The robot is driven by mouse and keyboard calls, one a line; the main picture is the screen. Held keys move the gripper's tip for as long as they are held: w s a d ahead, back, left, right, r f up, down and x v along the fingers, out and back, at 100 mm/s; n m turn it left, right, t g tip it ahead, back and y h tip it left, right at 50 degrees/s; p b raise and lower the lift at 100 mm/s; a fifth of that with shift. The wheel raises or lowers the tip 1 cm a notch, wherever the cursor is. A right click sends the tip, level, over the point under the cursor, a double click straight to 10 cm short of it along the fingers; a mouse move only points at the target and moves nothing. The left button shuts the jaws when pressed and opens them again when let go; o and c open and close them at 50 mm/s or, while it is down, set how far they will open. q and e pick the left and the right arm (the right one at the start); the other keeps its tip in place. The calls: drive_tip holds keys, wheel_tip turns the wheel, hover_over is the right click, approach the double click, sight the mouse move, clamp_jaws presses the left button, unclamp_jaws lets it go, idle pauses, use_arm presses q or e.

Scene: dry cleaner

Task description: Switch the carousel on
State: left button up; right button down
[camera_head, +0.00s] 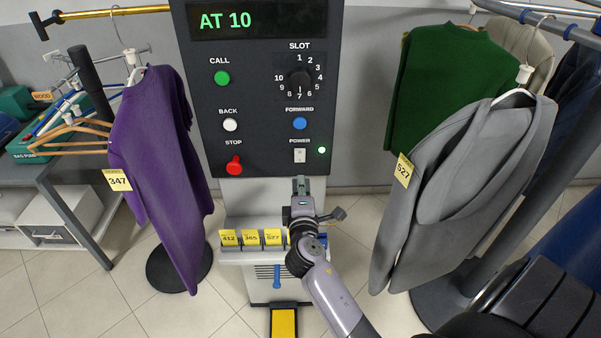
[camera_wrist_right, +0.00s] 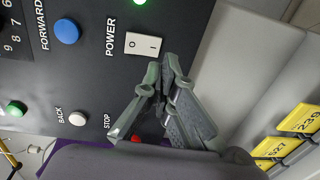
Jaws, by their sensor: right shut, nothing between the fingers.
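The dark carousel control panel (camera_head: 258,100) stands upright in the middle of the head view. Its display (camera_head: 245,20) reads "AT 10" in green. The white POWER rocker switch (camera_head: 299,156) is near the panel's lower right; it also shows in the wrist view (camera_wrist_right: 145,44), marked O and I. Which side is pressed I cannot tell. The small light (camera_head: 322,150) beside it glows green. My right gripper (camera_head: 300,182) is shut and empty, just below the switch in the head view. In the wrist view its fingertips (camera_wrist_right: 162,74) appear close to the switch; contact is unclear. My left gripper is not in view.
Other controls are the green CALL (camera_head: 222,78), white BACK (camera_head: 230,125), blue FORWARD (camera_head: 300,123), red STOP (camera_head: 234,166) and a slot dial (camera_head: 299,80). Yellow tickets (camera_head: 251,237) sit below. A purple garment (camera_head: 160,150) hangs left, a grey jacket (camera_head: 465,170) right.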

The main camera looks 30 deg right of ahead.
drive_tip(key=v, duration=0.5)
drive_tip(key=shift+s, duration=0.2)
drive_tip(key=s+a+f+m+g+y+b, duration=0.1)
drive_tip(key=s+a+f+g+y, duration=0.15)
drive_tip(key=f, duration=0.95)
drive_tip(key=s+a+f+g+y, duration=0.1)
drive_tip(key=s+a+f+y, duration=0.2)
drive_tip(key=f, duration=0.8)
drive_tip(key=s+a+f+m+g+y+b, duration=0.1)
drive_tip(key=s+a+f+g+y, duration=0.2)
drive_tip(key=f, duration=0.9)
drive_tip(key=s+a+f+m+g, duration=0.2)
drive_tip(key=s+f+m+g, duration=0.1)
drive_tip(key=s+f, duration=1.1)
use_arm(q)
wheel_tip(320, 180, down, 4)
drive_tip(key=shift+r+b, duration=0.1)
drive_tip(key=shift+b, duration=0.85)
use_arm(e)
drive_tip(key=s+d+f+m+g, duration=0.1)
drive_tip(key=s+f, duration=0.3)
drive_tip(key=s, duration=0.6)
drive_tip(key=s+d+f+m+g, duration=0.1)
drive_tip(key=s+f+m+g, duration=0.2)
drive_tip(key=s, duration=0.8)
drive_tip(key=shift+f+y, duration=0.35)
drive_tip(key=shift+f, duration=0.15)
